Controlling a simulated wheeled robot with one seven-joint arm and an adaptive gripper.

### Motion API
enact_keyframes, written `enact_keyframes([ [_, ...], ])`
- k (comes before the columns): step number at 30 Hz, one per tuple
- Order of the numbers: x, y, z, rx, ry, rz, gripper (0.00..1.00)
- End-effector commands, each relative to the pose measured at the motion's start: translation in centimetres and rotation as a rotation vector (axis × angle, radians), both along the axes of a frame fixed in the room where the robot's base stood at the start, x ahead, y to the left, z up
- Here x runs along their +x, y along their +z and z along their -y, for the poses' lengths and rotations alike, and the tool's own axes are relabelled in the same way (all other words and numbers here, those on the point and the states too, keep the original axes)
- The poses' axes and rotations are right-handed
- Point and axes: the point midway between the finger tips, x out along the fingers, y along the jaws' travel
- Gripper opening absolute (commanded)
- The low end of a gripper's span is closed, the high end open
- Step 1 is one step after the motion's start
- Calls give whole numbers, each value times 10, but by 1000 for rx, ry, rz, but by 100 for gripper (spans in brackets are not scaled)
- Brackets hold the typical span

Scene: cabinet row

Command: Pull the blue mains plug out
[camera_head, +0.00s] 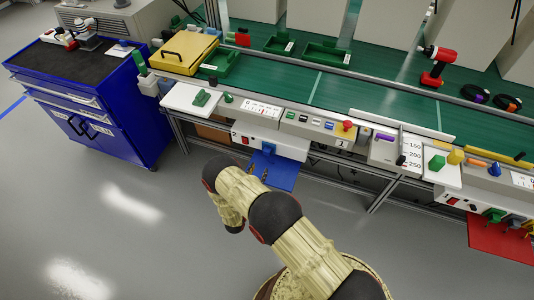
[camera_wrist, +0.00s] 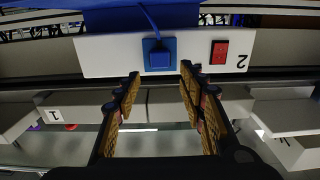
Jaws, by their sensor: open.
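The blue mains plug (camera_wrist: 158,57) sits in a blue socket plate on a white panel (camera_wrist: 105,55) marked 2, shown upside down in the wrist view. A blue cord runs from the plug toward the top of that view. The plug also shows in the head view (camera_head: 268,148), above a blue shelf (camera_head: 284,176). My gripper (camera_wrist: 160,75) is open and empty. Its fingertips stand either side of the plug's line, apart from it and short of the panel. In the head view my arm largely hides the gripper.
A red rocker switch (camera_wrist: 220,52) is beside the plug on the same panel. A bench (camera_head: 330,85) with a green top runs behind, carrying a red drill (camera_head: 435,66) and bins. A blue cabinet (camera_head: 100,110) stands left. The grey floor in front is clear.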

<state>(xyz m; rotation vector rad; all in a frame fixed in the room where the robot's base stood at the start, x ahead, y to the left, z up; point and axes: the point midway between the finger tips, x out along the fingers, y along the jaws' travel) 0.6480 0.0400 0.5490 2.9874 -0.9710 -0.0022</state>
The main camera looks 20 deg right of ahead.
Motion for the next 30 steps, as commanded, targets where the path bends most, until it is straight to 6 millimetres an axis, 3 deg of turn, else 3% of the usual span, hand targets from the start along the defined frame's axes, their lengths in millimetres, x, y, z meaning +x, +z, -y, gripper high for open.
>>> enact_keyframes([
  [21, 66, -2, 49, 0, -2, 3, 41],
  [30, 80, 0, 58, 0, 0, 2, 41],
])
